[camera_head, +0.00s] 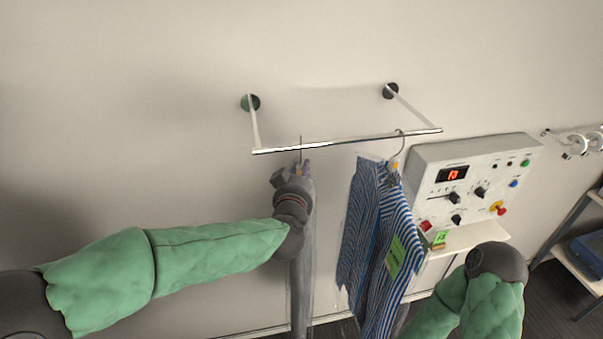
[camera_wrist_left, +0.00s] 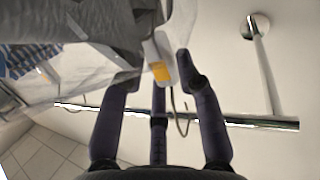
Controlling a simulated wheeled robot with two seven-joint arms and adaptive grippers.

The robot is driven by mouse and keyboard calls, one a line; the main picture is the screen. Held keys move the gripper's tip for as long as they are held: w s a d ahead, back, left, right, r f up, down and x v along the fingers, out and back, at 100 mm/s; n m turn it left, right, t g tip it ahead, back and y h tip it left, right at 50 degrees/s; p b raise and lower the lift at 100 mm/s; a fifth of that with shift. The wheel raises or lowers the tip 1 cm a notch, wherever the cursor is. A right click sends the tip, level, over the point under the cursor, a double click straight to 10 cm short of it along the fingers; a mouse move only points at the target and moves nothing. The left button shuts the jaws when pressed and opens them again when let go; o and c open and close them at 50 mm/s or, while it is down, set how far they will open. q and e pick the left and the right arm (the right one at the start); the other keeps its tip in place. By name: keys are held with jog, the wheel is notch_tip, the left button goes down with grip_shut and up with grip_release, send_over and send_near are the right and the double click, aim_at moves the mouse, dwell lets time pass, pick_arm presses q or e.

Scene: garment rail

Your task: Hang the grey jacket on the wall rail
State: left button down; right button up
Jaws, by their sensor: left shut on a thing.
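The grey jacket (camera_head: 302,265) hangs in a clear cover below my left gripper (camera_head: 302,170). My left gripper is shut on the neck of its hanger, just under the wall rail (camera_head: 335,141). The hanger's hook (camera_head: 300,144) stands up at the rail's left part. In the left wrist view, the hook (camera_wrist_left: 179,112) overlaps the rail (camera_wrist_left: 245,121), and a yellow tag (camera_wrist_left: 160,71) shows between the fingers. I cannot tell whether the hook is over the rail or in front of it. My right gripper is out of sight; only that arm shows at lower right.
A blue-striped garment (camera_head: 375,235) with a green label hangs on the rail's right part. A control box (camera_head: 470,185) with knobs and a red display is on the wall to its right. A shelf unit (camera_head: 585,235) stands at far right. The rail between both hooks is free.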

pick_arm(q)
jog(key=shift+f+b, duration=0.3)
jog(key=shift+b, duration=0.05)
dwell(0.3)
jog(key=c, duration=0.9)
grip_release()
jog(key=shift+o, duration=0.5)
jog(key=shift+f, duration=0.1)
jog(key=shift+f, duration=0.1)
jog(key=shift+s, duration=0.15)
jog(key=s+r, duration=0.2)
jog(key=s, duration=0.9)
jog(key=shift+s+a+r, duration=0.15)
jog(key=shift+s+a, duration=0.15)
jog(key=shift+c, duration=0.2)
